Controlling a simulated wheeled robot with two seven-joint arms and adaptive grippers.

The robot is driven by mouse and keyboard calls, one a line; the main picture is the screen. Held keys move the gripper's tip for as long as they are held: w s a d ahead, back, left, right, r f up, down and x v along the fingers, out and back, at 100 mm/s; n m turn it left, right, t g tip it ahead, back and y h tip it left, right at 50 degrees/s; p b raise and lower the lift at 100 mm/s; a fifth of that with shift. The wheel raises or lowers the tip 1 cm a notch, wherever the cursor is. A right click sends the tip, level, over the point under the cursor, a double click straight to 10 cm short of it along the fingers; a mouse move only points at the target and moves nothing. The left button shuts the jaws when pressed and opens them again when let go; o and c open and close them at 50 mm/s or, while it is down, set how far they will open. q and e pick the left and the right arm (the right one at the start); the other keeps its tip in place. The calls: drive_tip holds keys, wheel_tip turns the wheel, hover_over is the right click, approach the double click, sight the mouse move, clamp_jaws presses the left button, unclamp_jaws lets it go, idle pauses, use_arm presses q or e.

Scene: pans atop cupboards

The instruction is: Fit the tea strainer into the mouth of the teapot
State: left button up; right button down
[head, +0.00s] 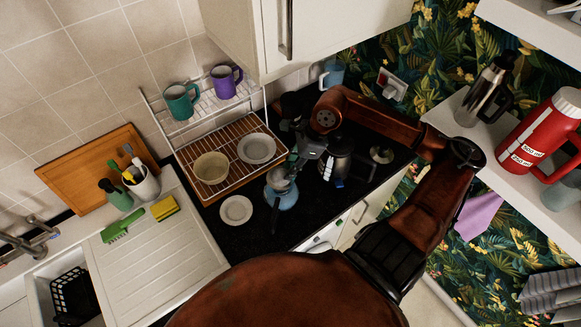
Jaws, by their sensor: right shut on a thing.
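The blue teapot (286,201) stands on the black worktop, in front of the wooden rack. The grey, round tea strainer (278,180) is at the top of the teapot and covers its mouth from this view. I cannot tell whether it is seated in the mouth or held just above it. My right gripper (294,164) reaches down from behind and is shut on the strainer near its rim. The fingertips are small and partly hidden. A dark handle-like part (275,217) hangs in front of the teapot. My left gripper is not in view.
A white saucer (236,210) lies left of the teapot. A steel kettle (337,162) stands close to its right. A white cupboard (340,35) overhangs the back.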

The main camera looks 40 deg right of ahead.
drive_tip(key=shift+b, duration=0.3)
idle(0.6)
drive_tip(key=shift+f+b, duration=1.65)
drive_tip(key=shift+f, duration=0.45)
drive_tip(key=c, duration=1.5)
unclamp_jaws()
drive_tip(key=shift+c, duration=0.2)
drive_tip(key=v, duration=1.2)
